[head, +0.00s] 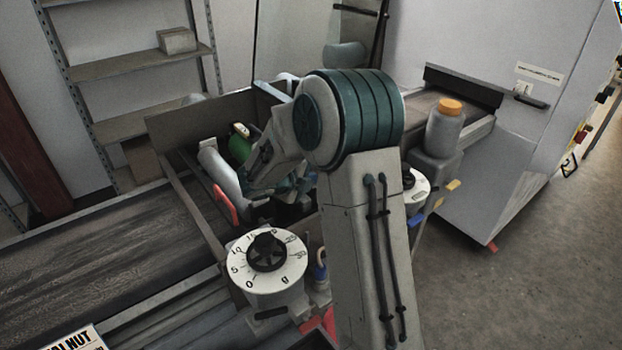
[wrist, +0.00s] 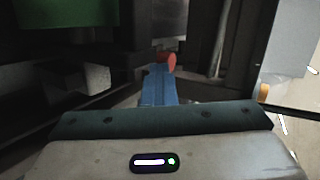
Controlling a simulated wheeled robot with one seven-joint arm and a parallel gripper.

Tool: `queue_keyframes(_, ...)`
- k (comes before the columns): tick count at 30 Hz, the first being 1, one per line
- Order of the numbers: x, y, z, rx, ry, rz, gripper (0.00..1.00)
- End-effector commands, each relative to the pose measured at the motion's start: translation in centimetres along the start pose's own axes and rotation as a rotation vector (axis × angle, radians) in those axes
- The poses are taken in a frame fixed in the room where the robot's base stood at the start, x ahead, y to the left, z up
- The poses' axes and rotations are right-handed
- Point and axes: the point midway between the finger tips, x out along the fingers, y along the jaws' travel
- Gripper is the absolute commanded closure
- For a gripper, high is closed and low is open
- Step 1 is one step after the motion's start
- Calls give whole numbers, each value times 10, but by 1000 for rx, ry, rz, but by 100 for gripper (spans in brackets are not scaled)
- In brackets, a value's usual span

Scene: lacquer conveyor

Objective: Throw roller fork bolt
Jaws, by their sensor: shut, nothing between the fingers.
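In the wrist view, my gripper (wrist: 158,72) shows as blue fingers held together, with nothing seen between them. A small red rounded end (wrist: 171,62) shows just beyond and right of the fingertips. I cannot tell whether they touch it, or whether it belongs to the roller fork bolt. In the head view, my arm reaches into the machine over the conveyor, and its forearm hides much of the space around my fingertips. A red flat part (head: 225,205) stands beside a grey cylinder (head: 219,172), left of my wrist. No bolt is clearly identifiable.
A white numbered dial (head: 265,262) with a black knob stands in front of my wrist. A second dial (head: 413,186) and a grey bottle with an orange cap (head: 445,128) are to the right. A dark conveyor bed (head: 80,260) runs left. A green part (head: 240,142) is behind.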

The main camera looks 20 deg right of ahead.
Motion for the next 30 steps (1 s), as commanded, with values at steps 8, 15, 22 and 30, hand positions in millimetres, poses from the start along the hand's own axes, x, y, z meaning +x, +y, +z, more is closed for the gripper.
queue_keyframes(8,-18,6,1,1,5,-5,100)
queue_keyframes(15,-70,18,5,5,-1,-6,100)
queue_keyframes(22,-115,19,5,3,-1,-3,100)
queue_keyframes(30,-133,18,4,3,3,-3,100)
